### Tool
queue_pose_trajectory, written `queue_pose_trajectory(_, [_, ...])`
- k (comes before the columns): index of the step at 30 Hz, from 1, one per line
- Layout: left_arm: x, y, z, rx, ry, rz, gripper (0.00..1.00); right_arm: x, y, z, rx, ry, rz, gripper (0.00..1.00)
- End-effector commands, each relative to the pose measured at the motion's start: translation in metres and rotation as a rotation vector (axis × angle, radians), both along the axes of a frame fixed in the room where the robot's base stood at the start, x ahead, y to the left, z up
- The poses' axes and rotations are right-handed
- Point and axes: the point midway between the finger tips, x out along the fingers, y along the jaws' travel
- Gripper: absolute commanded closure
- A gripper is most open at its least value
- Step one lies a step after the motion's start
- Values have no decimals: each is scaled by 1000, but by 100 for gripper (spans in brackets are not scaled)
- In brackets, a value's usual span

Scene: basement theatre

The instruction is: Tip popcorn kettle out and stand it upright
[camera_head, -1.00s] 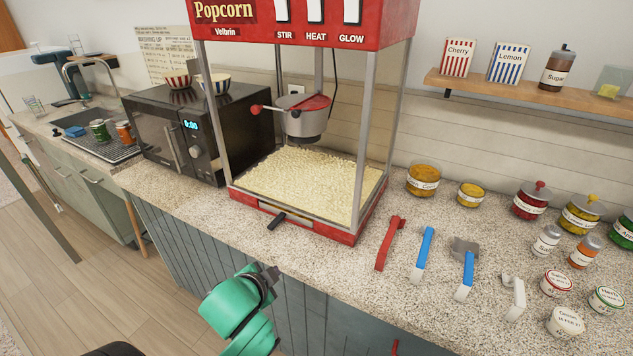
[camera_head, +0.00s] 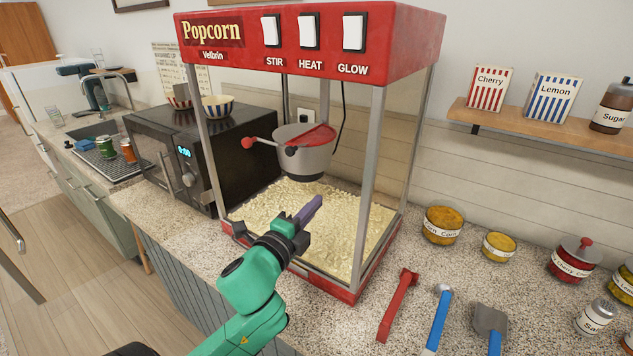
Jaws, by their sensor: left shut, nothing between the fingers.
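The popcorn kettle (camera_head: 303,160) is a grey metal pot with a red lid part, hanging upright inside the popcorn machine (camera_head: 310,40). Its handle with a red knob (camera_head: 248,143) sticks out to the left. Popcorn (camera_head: 340,220) covers the machine's floor below it. My left gripper (camera_head: 311,209), on a green arm, is at the front of the machine, below the kettle and apart from it. Its fingers are shut with nothing held. My right gripper is not in view.
A black microwave (camera_head: 190,150) with bowls on top stands left of the machine. Red tongs (camera_head: 398,305), blue-handled tools and jars of toppings, including a corn jar (camera_head: 442,225), lie on the counter to the right. A shelf (camera_head: 545,123) hangs at the upper right.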

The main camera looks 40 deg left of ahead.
Motion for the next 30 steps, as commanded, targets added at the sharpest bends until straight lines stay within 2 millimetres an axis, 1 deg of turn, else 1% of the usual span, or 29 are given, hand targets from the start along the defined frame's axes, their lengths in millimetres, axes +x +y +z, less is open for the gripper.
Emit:
queue_pose_trajectory(1, [12, 1, 7, -1, -2, 1, 100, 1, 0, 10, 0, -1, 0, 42])
queue_pose_trajectory(6, [49, 6, 7, -3, 0, 2, 100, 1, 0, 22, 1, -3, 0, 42])
queue_pose_trajectory(9, [68, 11, 7, -1, 1, 2, 100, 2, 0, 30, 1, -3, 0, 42])
queue_pose_trajectory(12, [67, 30, 6, 0, 4, 3, 100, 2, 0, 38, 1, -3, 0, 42])
queue_pose_trajectory(16, [69, 44, 4, 0, 3, 1, 100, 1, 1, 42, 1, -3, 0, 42])
queue_pose_trajectory(19, [70, 47, 3, -2, 2, 0, 100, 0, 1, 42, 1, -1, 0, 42])
queue_pose_trajectory(30, [69, 47, 2, -2, 2, 0, 100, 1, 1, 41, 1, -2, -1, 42])
